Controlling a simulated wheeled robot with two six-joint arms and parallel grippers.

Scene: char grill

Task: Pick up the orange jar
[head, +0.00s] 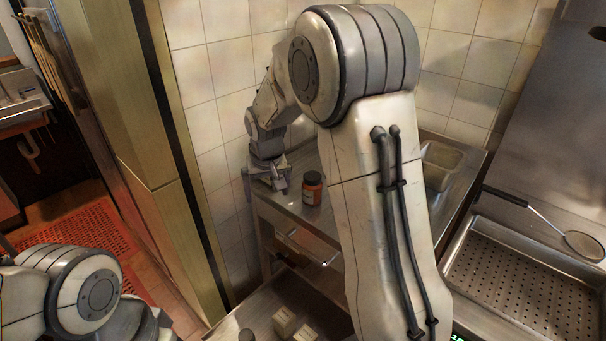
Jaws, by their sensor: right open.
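The orange jar (312,190) stands upright on a steel counter, near its left end. It has a dark lid and a pale label. My right gripper (268,184) is at the counter's left end, just left of the jar and apart from it. It is open, points downward and holds nothing that I can see. My right arm crosses the middle of the view and hides part of the counter to the right of the jar. Only part of my left arm shows at the lower left; its gripper is out of view.
The steel counter (290,207) meets a tiled wall behind. A metal container (440,165) sits in the counter at right. A long-handled strainer (583,245) lies over a perforated basin (520,290). Small pale blocks (284,322) sit on a lower surface. A red mat (85,235) covers the floor at left.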

